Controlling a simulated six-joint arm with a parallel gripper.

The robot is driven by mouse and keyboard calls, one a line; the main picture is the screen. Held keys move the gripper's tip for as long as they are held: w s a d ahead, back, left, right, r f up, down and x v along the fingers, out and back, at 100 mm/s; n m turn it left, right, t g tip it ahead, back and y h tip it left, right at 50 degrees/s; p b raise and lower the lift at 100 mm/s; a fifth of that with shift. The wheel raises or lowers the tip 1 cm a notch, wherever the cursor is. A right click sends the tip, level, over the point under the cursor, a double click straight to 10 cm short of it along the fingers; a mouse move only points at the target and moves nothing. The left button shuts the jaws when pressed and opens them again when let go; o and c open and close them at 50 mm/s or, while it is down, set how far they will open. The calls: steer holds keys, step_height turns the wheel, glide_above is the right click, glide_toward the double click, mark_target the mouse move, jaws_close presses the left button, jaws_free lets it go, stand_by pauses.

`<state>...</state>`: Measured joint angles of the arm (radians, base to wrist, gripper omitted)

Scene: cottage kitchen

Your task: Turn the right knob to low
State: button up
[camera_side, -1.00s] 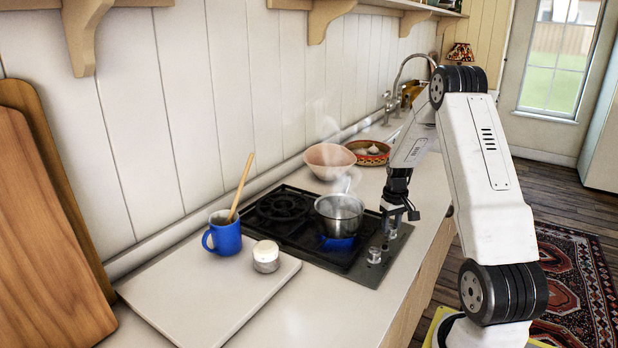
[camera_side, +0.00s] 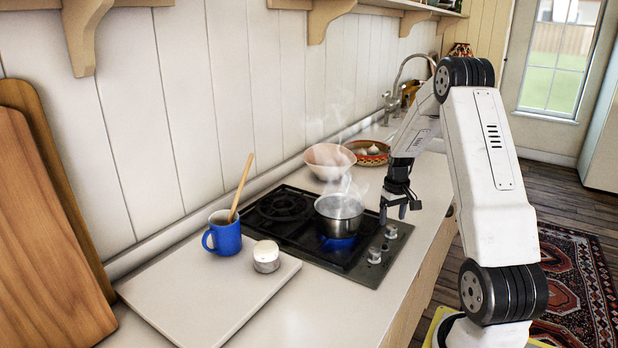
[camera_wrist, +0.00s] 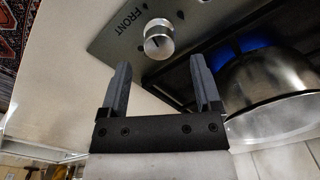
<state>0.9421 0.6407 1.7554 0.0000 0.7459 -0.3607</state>
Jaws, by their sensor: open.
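The hob's front strip carries two metal knobs. The right knob (camera_side: 391,231) stands just below my gripper (camera_side: 394,212) in the side view. My gripper is open and empty, with its fingertips apart from the knob. In the wrist view, a round silver knob (camera_wrist: 159,38), which appears to be the same one, lies just beyond and between my open fingertips (camera_wrist: 160,65), beside the word FRONT. A dark pointer mark shows on its face. The left knob (camera_side: 374,255) is nearer the side camera. A blue flame (camera_side: 340,243) burns under the pot.
A steaming metal pot (camera_side: 340,216) sits on the hob beside my gripper; it is close on the right in the wrist view (camera_wrist: 275,105). A pink bowl (camera_side: 329,161) stands behind.

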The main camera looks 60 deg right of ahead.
mark_target(391, 226)
steer(key=shift+r, duration=2.4)
steer(key=w+a+n+t, duration=0.1)
steer(key=w+a+n, duration=0.15)
steer(key=a, duration=1.15)
steer(key=w+a+n+t, duration=0.1)
steer(key=w+a+n, duration=0.15)
steer(key=a, duration=1.15)
steer(key=s+a+n, duration=0.1)
steer(key=s+a, duration=0.3)
steer(key=a, duration=0.5)
steer(key=shift+s+a+n+t, duration=0.15)
steer(key=shift+a+n+t, duration=0.15)
steer(key=shift+a, duration=0.1)
